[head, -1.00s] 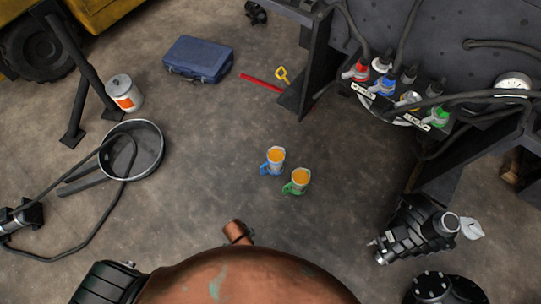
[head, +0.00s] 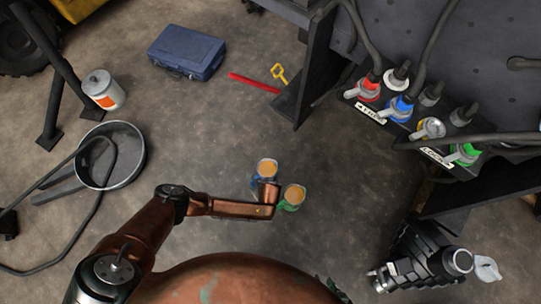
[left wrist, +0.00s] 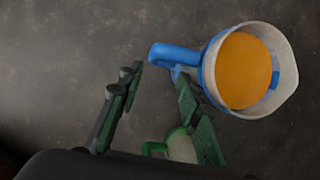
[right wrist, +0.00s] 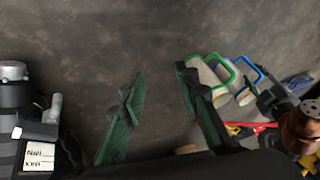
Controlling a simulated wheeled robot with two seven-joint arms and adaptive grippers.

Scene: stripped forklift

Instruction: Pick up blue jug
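The blue jug (head: 267,166), white with a blue handle and orange liquid, stands upright on the floor; its rim faces up in the left wrist view (left wrist: 245,70). My left gripper (left wrist: 159,73) is open and empty, its fingertips close to the blue handle (left wrist: 173,53); I cannot tell whether they touch. In the head view my left wrist hides most of that gripper. The green-handled jug (head: 293,194) stands beside the blue one, partly behind a left finger in the left wrist view (left wrist: 181,146). My right gripper (right wrist: 160,72) is open and empty, apart from both jugs.
A blue toolbox (head: 187,52), red bar (head: 253,83) and yellow key-like piece (head: 279,74) lie farther back. A round pan (head: 112,178) and white can (head: 103,92) are left. A dark machine with coloured connectors (head: 400,106) stands right. Floor right of the jugs is clear.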

